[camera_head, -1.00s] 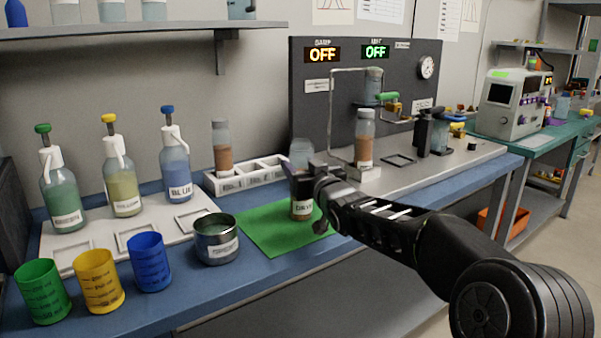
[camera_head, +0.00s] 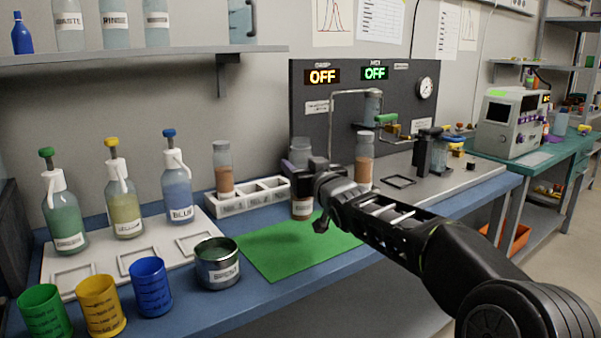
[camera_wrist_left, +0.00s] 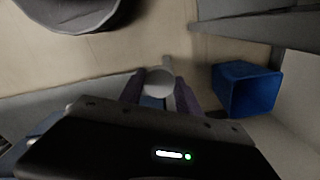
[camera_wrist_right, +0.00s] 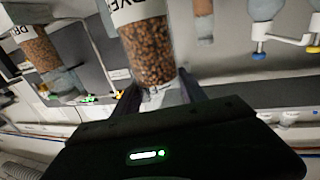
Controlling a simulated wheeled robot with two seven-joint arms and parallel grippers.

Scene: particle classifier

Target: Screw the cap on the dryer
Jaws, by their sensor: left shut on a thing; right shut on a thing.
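A clear vessel with brown granules and a white label shows in the right wrist view (camera_wrist_right: 152,50); its lower end also shows in the head view (camera_head: 302,209). My right gripper (camera_head: 303,182) is shut around it and holds it over the back edge of the green mat (camera_head: 285,250). Its middle is hidden by the gripper. My left gripper (camera_wrist_left: 160,88) shows only in the left wrist view, shut on a small pale round piece (camera_wrist_left: 159,80), which looks like a cap. The two held things are apart.
A white rack (camera_head: 243,204) holding a granule bottle (camera_head: 222,168) stands behind the mat. Another granule bottle (camera_head: 364,158) stands at the dark panel (camera_head: 310,122). A blue bin (camera_wrist_left: 246,88) shows in the left wrist view.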

